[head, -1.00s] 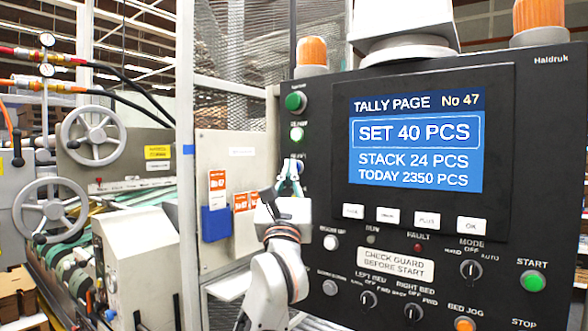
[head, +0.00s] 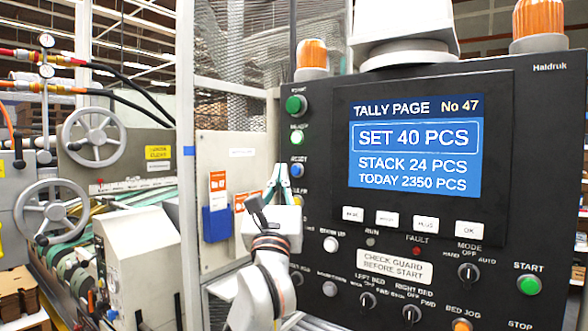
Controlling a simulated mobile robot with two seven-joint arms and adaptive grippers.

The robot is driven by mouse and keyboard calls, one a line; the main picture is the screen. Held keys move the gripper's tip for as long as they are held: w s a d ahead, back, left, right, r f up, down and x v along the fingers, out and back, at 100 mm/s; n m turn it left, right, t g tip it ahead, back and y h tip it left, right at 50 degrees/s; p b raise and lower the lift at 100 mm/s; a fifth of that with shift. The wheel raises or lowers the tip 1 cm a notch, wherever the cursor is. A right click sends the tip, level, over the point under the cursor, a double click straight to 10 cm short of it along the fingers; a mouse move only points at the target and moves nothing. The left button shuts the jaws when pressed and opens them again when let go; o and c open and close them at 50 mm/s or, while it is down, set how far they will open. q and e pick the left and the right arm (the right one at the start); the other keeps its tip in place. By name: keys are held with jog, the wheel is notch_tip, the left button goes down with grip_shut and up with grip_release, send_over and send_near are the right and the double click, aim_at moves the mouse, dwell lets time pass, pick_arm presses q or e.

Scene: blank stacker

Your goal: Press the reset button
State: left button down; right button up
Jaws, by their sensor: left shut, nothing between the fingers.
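The blue button (head: 297,170), which I take as the reset button, is in the left column of the black control panel (head: 510,150). The small label above it is hard to read. My left gripper (head: 279,172) is just left of the blue button, in front of the panel's left edge. Its fingers are shut and hold nothing. My right gripper is not in view.
The panel screen (head: 415,145) reads "SET 40 PCS". A green start button (head: 529,285) is at lower right. A grey cabinet (head: 238,155) with a blue holder stands left of the panel.

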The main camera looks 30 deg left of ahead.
pick_arm(q)
jog(key=s+p, duration=0.1)
jog(key=s, duration=0.2)
jog(key=shift+a, duration=0.15)
dwell(0.9)
